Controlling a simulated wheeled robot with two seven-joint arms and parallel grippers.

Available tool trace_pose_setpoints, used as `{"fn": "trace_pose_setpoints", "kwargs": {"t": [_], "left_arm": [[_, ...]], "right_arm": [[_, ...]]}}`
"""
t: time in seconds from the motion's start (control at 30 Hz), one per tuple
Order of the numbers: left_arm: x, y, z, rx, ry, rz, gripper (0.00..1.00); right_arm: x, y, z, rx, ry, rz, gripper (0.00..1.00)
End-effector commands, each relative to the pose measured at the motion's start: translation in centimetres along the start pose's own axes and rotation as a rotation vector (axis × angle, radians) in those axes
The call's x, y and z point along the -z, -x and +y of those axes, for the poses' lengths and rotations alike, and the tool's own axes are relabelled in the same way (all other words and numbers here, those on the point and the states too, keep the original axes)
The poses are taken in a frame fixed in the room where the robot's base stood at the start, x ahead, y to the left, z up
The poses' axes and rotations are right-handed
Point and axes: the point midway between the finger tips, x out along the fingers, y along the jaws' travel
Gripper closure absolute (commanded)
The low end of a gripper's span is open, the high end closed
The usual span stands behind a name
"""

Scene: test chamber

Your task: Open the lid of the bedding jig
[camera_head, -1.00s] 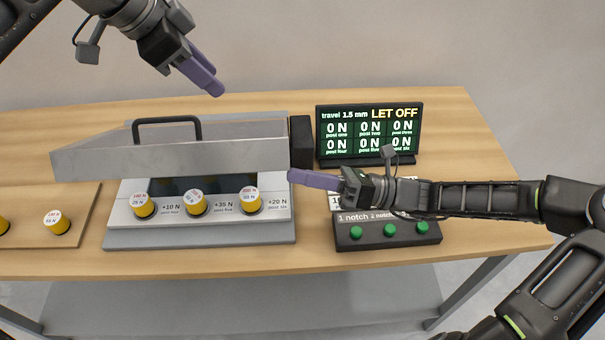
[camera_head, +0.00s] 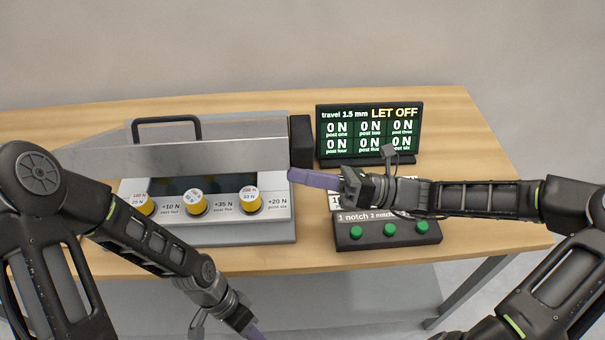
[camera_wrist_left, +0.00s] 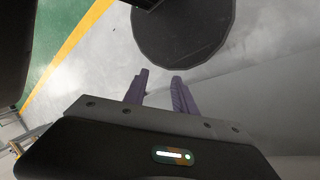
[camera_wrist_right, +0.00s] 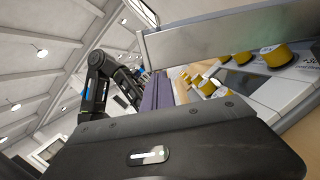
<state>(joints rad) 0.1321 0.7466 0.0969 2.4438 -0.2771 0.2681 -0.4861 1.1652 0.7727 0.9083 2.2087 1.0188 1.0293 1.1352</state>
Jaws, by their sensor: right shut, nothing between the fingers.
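The bedding jig (camera_head: 280,234) stands on the table with its grey lid (camera_head: 225,156) raised above the base, a dark opening showing under it. The lid carries a black handle (camera_head: 168,120). The lid also shows in the right wrist view (camera_wrist_right: 210,35). My right gripper (camera_head: 291,175) is shut and empty, its fingertips by the lid's lower right corner; I cannot tell whether they touch. My left gripper (camera_head: 252,333) is low at the bottom edge of the head view, in front of the table. Its fingers stand apart and empty in the left wrist view (camera_wrist_left: 158,85).
Several yellow weights (camera_head: 196,203) sit along the jig's front. A black display (camera_head: 368,135) reading "LET OFF" stands behind a box with green buttons (camera_head: 389,231). A black block (camera_head: 301,142) is at the lid's right end. The table's back right is clear.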

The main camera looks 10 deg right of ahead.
Motion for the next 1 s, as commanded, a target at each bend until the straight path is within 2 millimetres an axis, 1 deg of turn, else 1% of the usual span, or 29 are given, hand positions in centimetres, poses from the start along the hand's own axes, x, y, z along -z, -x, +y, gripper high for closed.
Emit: {"fn": "trace_pose_setpoints", "kwargs": {"t": [0.03, 0.2, 0.27, 0.3, 0.47, 0.7, 0.83, 1.0], "left_arm": [[0.6, -0.2, -1.1, -0.001, 0.071, 0.04, 0.67], [2.1, -0.9, -4.5, 0.004, 0.288, 0.156, 0.67], [2.4, -1.4, -5.7, 0.007, 0.386, 0.198, 0.67], [2.6, -1.8, -5.9, 0.011, 0.437, 0.217, 0.67], [2.7, -3.3, -5.3, 0.035, 0.606, 0.256, 0.67], [1.8, -4.9, -4.9, 0.089, 0.813, 0.299, 0.67], [1.4, -5.2, -4.9, 0.109, 0.868, 0.314, 0.67], [1.4, -5.2, -5.0, 0.111, 0.876, 0.318, 0.67]], "right_arm": [[-0.1, 0.0, 0.0, -0.001, 0.0, -0.002, 1.0], [-0.1, 0.0, 0.0, -0.001, 0.0, -0.002, 1.0], [-0.1, 0.0, 0.0, -0.001, 0.0, -0.002, 1.0], [-0.1, 0.0, 0.0, -0.001, 0.001, -0.002, 1.0], [-0.1, -0.1, 0.1, -0.001, 0.001, -0.002, 1.0], [-0.1, 0.0, 0.0, -0.001, 0.001, -0.002, 1.0], [-0.1, 0.0, 0.0, -0.001, 0.001, -0.002, 1.0], [-0.1, 0.0, 0.0, -0.001, 0.001, -0.002, 1.0]]}}
